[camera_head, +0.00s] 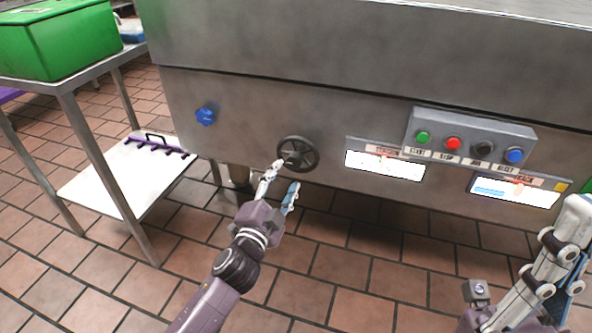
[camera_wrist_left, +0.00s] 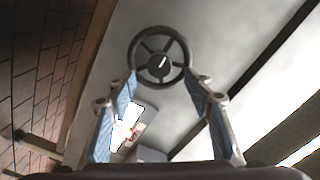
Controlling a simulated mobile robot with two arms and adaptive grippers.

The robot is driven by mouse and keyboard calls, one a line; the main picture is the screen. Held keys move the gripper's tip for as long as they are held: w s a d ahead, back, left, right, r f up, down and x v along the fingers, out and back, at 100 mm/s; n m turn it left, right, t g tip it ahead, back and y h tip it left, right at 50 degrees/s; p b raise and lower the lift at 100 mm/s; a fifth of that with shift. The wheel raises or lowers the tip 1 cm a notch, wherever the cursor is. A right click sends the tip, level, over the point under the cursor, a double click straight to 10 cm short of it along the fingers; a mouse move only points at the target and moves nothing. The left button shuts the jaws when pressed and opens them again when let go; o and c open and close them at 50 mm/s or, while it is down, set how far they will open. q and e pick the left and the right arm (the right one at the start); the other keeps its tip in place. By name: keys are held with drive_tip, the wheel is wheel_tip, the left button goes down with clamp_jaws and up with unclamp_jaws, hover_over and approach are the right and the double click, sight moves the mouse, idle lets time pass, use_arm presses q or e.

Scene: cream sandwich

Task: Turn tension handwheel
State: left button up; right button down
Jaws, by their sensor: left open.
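The black handwheel (camera_head: 298,153) is a spoked ring on the front of the steel machine, left of the label panels. It also shows in the left wrist view (camera_wrist_left: 159,63), ahead of the fingers, with a pale mark on its hub. My left gripper (camera_head: 279,184) is open, just below and left of the wheel in the head view. In the left wrist view its two fingers (camera_wrist_left: 166,88) stand apart with the wheel's lower rim near their tips. Contact cannot be made out. My right gripper (camera_head: 562,260) is at the lower right, away from the wheel; its fingertips are not clear.
A blue knob (camera_head: 205,116) sits left of the wheel. A control box (camera_head: 470,138) with coloured buttons and two lit displays (camera_head: 385,164) are to the right. A steel table (camera_head: 66,86) with a green bin (camera_head: 62,40) stands at left. The tiled floor ahead is open.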

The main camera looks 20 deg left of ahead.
sight(293, 164)
use_arm(q)
drive_tip(key=w+b, duration=0.1)
drive_tip(key=w, duration=0.4)
drive_tip(key=shift+d+f, duration=0.1)
drive_tip(key=shift+w+b, duration=0.3)
drive_tip(key=shift+w, duration=0.45)
drive_tip(key=shift+c, duration=0.3)
drive_tip(key=c, duration=1.1)
